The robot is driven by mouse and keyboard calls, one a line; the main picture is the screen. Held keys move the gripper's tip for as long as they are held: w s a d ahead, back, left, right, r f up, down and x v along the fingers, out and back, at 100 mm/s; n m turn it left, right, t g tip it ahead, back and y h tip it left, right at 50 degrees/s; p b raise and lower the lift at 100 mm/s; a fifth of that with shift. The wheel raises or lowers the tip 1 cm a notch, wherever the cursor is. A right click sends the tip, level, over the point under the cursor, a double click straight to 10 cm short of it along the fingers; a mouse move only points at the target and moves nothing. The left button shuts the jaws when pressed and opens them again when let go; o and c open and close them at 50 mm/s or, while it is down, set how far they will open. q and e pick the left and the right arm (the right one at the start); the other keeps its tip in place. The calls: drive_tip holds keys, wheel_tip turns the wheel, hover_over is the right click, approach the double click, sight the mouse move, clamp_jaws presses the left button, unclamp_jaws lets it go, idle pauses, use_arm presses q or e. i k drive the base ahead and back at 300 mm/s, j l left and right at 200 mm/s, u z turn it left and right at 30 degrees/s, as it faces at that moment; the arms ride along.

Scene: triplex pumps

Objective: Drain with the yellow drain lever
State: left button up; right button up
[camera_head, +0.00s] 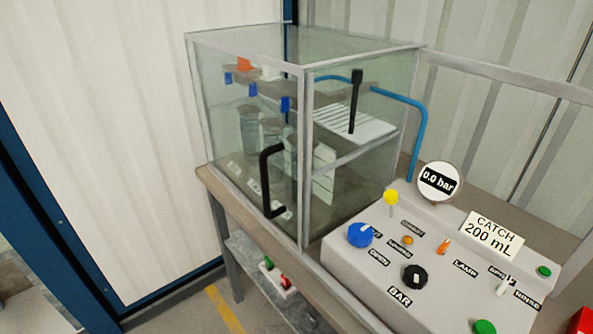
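The yellow drain lever (391,197) is a round yellow knob on a thin pale stem. It stands upright near the back left of the grey control panel (345,272), behind the blue knob (360,235). A round gauge (438,181) at the panel's back reads 0.0 bar. A white sign (489,236) reads CATCH 200 mL. Neither of my grippers shows in the head view.
A glass cabinet (250,123) with a black handle (267,180) stands left of the panel on a bench. A blue pipe (419,140) bends down behind the panel. A black knob (414,276), an orange switch (444,245) and green buttons (484,326) are on the panel.

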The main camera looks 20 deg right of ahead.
sight(390, 195)
drive_tip(key=z, duration=1.4)
